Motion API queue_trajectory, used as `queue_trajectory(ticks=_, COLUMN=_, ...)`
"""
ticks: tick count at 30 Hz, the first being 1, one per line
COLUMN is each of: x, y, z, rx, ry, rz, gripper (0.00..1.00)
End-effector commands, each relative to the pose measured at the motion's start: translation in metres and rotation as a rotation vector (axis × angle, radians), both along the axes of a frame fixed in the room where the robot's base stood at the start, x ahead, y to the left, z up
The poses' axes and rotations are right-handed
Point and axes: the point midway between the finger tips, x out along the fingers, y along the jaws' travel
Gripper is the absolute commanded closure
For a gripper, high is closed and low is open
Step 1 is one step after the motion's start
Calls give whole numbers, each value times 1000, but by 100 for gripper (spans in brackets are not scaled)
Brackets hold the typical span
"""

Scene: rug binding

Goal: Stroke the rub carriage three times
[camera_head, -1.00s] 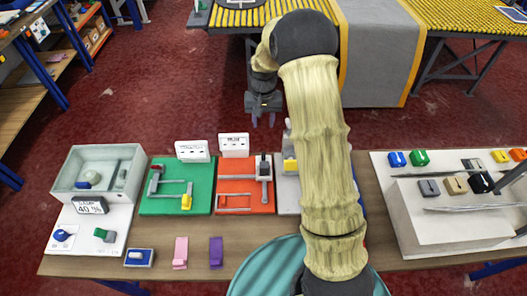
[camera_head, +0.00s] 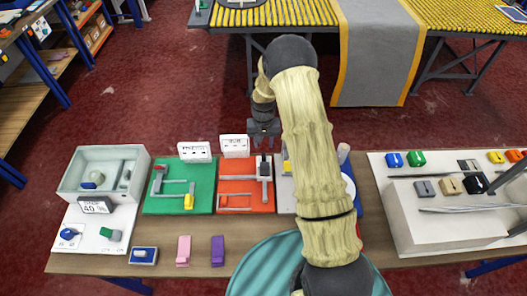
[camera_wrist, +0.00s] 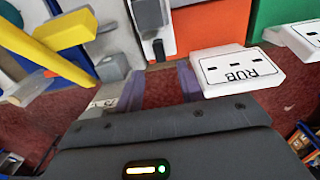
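The rub carriage (camera_head: 264,166) is a grey block with a dark top at the upper right of the orange board (camera_head: 236,200). In the wrist view the carriage (camera_wrist: 151,18) stands near the top, on the orange board's edge. A white label reading RUB (camera_wrist: 238,70) stands beside it; this label (camera_head: 235,146) also shows in the head view. My gripper (camera_head: 263,140) hangs beyond the board's far edge, near the carriage and apart from it. In the wrist view my gripper (camera_wrist: 160,84) has its two fingers spread, with nothing between them.
A green board (camera_head: 155,205) with a yellow slider lies left of the orange one. A grey board with a yellow part (camera_wrist: 65,32) is on the other side, partly hidden by my arm. A white sign (camera_head: 194,152) stands behind the green board. Red floor lies beyond the table.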

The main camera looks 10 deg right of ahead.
Motion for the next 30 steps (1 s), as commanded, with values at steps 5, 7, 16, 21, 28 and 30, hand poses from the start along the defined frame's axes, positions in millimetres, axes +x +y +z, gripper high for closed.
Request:
queue_trajectory(ticks=5, x=-1, y=-1, z=-24, rx=0, ry=3, rz=-1, gripper=62)
queue_trajectory(ticks=7, x=-1, y=-1, z=-34, rx=0, ry=3, rz=-1, gripper=62)
queue_trajectory(ticks=16, x=0, y=0, z=-68, rx=-1, ry=1, rz=0, gripper=62)
queue_trajectory(ticks=21, x=0, y=0, z=-74, rx=0, ry=-1, rz=0, gripper=62)
queue_trajectory(ticks=28, x=0, y=0, z=-74, rx=0, ry=-1, rz=0, gripper=66)
queue_trajectory(ticks=30, x=0, y=0, z=-74, rx=0, ry=-1, rz=0, gripper=80)
